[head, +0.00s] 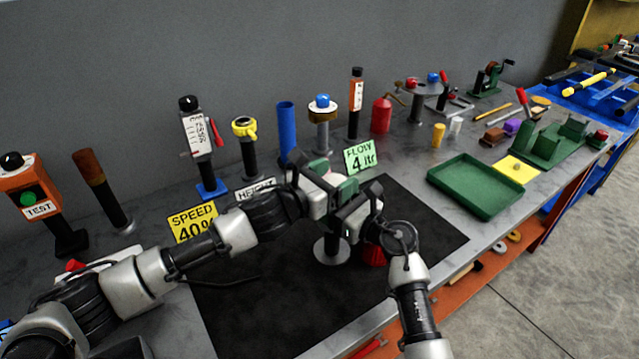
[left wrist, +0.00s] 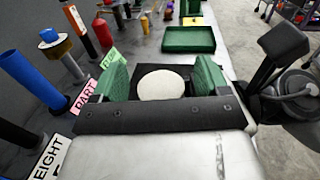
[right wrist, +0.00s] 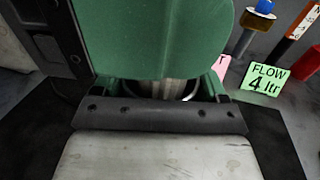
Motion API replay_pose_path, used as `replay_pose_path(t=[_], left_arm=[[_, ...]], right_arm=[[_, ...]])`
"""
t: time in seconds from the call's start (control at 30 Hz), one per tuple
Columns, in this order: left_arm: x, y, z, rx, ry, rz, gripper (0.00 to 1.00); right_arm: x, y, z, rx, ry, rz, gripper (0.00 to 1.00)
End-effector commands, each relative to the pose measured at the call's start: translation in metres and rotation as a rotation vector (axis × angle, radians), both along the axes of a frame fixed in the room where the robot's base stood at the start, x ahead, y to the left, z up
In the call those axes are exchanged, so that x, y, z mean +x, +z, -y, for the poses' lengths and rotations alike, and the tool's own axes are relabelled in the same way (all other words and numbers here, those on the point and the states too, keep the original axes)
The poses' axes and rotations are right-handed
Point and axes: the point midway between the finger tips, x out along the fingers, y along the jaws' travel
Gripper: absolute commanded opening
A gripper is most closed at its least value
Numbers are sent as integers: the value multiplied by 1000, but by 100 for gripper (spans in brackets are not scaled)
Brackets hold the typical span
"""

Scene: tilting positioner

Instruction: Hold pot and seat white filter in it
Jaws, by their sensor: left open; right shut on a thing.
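The white filter (left wrist: 161,83) shows as a pale round disc between the green-padded fingers of my left gripper (left wrist: 162,72). The fingers are open, with a gap on each side of the disc. In the head view my left gripper (head: 328,179) is over the dark mat, close to my right gripper (head: 358,214). In the right wrist view my right gripper is shut on a grey metal cylinder (right wrist: 165,91), seemingly the pot, with part of a bright rim showing. A large green pad hides most of it. I cannot tell whether the filter sits inside the pot.
A grey stand with a round base (head: 332,251) is below the grippers on the black mat (head: 250,310). A red object (head: 374,256) is beside it. Posts and signs line the back, including a blue tube (head: 286,130). A green tray (head: 475,187) is to the right.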

Motion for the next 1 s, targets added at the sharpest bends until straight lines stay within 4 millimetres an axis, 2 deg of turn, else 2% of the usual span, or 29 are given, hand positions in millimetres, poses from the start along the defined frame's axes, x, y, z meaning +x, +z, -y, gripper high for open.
replay_pose_path(t=[0.07, 0.4, 0.6, 0.8, 1.0], left_arm=[[0, 11, 0, 0, -1, 6, 75], [-51, 9, -54, 2, 2, 2, 75], [-75, 9, -77, -1, 1, 1, 75], [-84, 11, -85, -2, -1, 4, 75], [-84, 11, -86, -2, -1, 4, 75]], right_arm=[[0, 0, 0, -1, 0, -1, 24], [0, -1, 0, -1, -1, -1, 24], [0, -1, 0, -1, 0, -1, 24], [0, -1, 0, -1, 0, -1, 24], [0, 0, 0, -1, 0, -1, 24]])
